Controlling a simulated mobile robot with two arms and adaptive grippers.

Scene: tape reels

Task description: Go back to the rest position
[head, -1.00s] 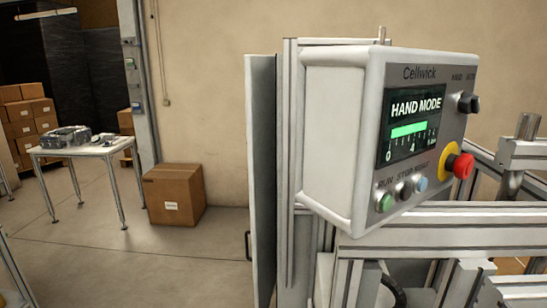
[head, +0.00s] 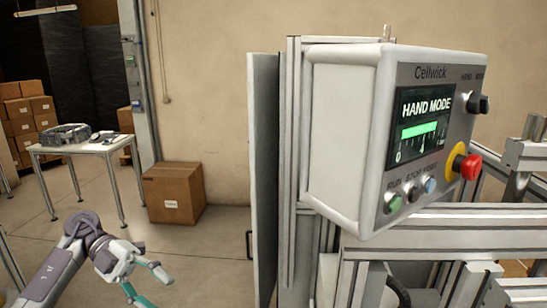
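My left gripper (head: 150,283) is at the lower left of the head view, its arm coming in from the bottom left edge. Its fingers with teal parts are spread apart with nothing between them. It is in front of the open floor, left of the machine's door panel, and touches nothing that I can see. My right gripper is not in the head view.
A Cellwick control box (head: 343,135) reading HAND MODE, with buttons and a red knob (head: 470,167), is on a metal frame (head: 440,222) at right. A door panel (head: 264,170) stands beside it. A cardboard box (head: 175,192) and a white table (head: 82,148) are behind.

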